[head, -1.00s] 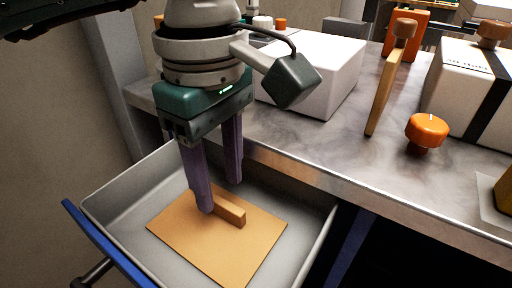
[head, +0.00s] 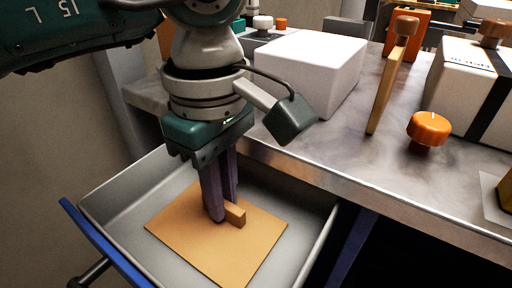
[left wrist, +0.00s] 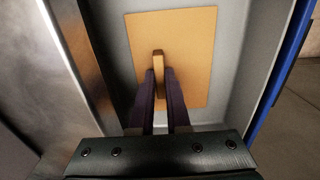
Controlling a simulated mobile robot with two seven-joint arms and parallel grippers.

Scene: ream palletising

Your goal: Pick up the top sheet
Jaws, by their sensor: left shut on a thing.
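The top sheet (head: 200,245) is a flat tan board with a small wooden bar handle (head: 236,213) on its upper face. It lies in a grey open tray (head: 110,203) beside the bench. My left gripper (head: 227,209) points down over the sheet, its two purple fingers closed on either side of the bar. In the left wrist view, the fingers (left wrist: 161,84) pinch the bar (left wrist: 158,59), with the sheet (left wrist: 190,40) flat beneath. Whether other sheets lie under it is hidden. My right gripper is not in view.
The metal bench (head: 330,150) stands right behind the tray. On it are a white block (head: 312,70), an upright wooden board (head: 388,85), an orange knob (head: 428,129) and a white package with a black strap (head: 462,85). A blue rail (head: 100,245) runs along the tray's near left side.

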